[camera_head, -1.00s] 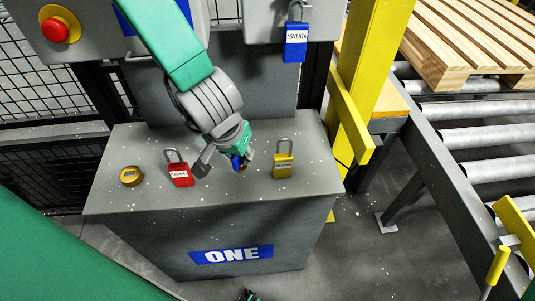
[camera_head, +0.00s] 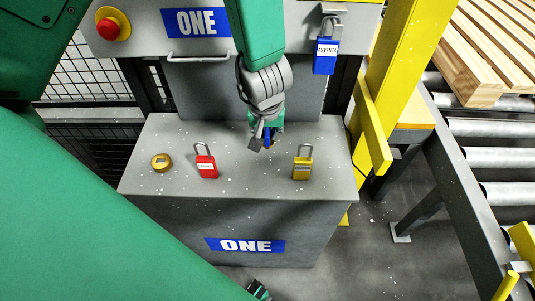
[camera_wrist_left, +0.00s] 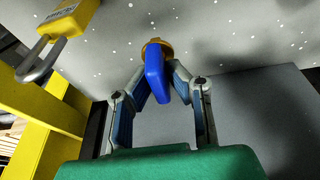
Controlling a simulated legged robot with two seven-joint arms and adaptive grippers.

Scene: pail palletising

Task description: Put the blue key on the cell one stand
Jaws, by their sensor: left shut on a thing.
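The blue key (camera_head: 268,138) is held in my left gripper (camera_head: 262,143), over the back middle of the top of the grey cell one stand (camera_head: 240,185), which has a blue "ONE" label on its front. In the left wrist view the key's blue body (camera_wrist_left: 155,75) sits between the two fingers of my left gripper (camera_wrist_left: 160,88), with a brass-coloured part at its far end. I cannot tell whether the key touches the stand top.
A brass disc (camera_head: 161,162), a red padlock (camera_head: 206,162) and a yellow padlock (camera_head: 302,163) are on the stand top. A blue padlock (camera_head: 326,57) hangs above. A yellow post (camera_head: 395,70) and roller conveyor (camera_head: 490,160) are to the right. The stand's front top is clear.

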